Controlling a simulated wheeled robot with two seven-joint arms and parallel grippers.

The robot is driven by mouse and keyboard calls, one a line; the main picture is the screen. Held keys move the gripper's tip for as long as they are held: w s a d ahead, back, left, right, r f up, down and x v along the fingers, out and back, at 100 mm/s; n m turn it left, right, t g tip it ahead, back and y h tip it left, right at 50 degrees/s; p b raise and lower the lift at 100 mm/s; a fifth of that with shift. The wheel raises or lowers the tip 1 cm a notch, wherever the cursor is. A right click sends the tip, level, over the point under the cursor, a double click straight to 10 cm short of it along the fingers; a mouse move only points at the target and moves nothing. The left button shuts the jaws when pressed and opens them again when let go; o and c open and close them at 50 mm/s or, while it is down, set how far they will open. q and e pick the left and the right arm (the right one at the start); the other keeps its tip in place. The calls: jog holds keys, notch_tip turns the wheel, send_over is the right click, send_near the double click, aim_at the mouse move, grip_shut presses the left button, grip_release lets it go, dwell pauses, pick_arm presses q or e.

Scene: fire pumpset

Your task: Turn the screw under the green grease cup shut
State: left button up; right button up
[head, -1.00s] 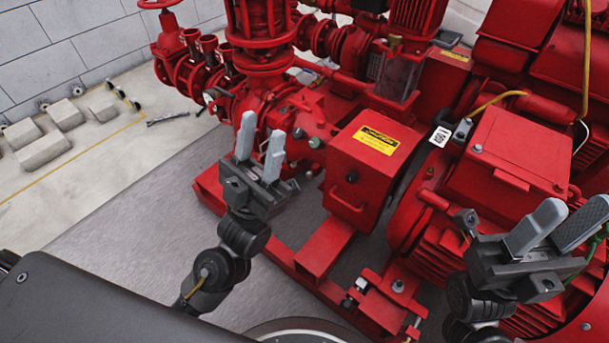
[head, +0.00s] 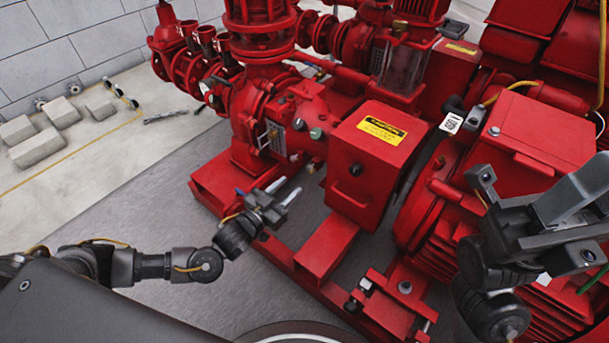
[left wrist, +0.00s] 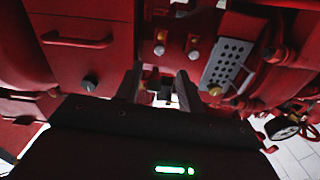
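A small green cap (head: 316,133), which looks like the grease cup, sits on the red pump housing left of the red box. The screw under it is too small to make out in the head view. My left gripper (head: 286,189) is open and empty, low in front of the housing, below and left of the cap, with its fingers pointing up and right. In the left wrist view its two fingers (left wrist: 160,86) stand apart, with a small dark fitting (left wrist: 163,97) seen between them, unclear. My right gripper (head: 585,190) is at the right, its fingers apart.
The red box (head: 372,160) with a yellow caution label and handle stands right of the cap. A perforated plate (left wrist: 228,60) shows on the housing. The red base frame (head: 325,250) runs below. Grey floor (head: 150,220) at the left is clear.

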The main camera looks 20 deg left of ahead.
aim_at(308, 169)
pick_arm(q)
jog(key=b+x, duration=0.2)
jog(key=x, duration=0.5)
jog(key=shift+w+d+b, duration=0.15)
jog(key=shift+w+b, duration=0.2)
jog(key=shift+b, duration=0.05)
grip_shut()
